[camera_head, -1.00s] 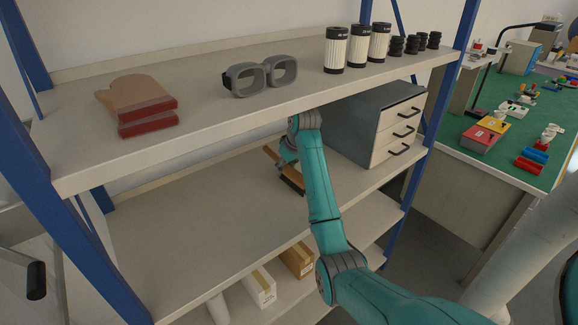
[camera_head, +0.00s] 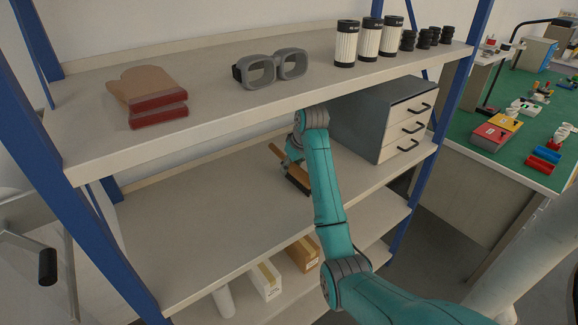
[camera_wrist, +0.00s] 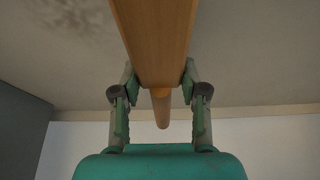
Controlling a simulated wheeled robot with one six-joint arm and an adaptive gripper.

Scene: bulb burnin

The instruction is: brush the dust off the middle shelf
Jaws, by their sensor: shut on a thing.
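My gripper (camera_head: 291,163) is shut on a wooden brush (camera_head: 299,184) over the middle shelf (camera_head: 205,212). In the head view the brush shows a tan handle and a dark bristle strip low at the shelf surface; I cannot tell whether the bristles touch it. In the wrist view my gripper (camera_wrist: 160,82) has its fingers on both sides of the brush's wooden body (camera_wrist: 155,35). A dark smudge of dust (camera_wrist: 72,32) lies on the shelf beside the brush there. No dust is clear in the head view.
A grey drawer cabinet (camera_head: 372,120) stands on the middle shelf, right of my gripper. The top shelf (camera_head: 215,93) overhangs it, with mitts, goggles and filters on it. Blue posts (camera_head: 75,205) frame the rack. The middle shelf's left part is clear. Boxes (camera_head: 265,281) sit below.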

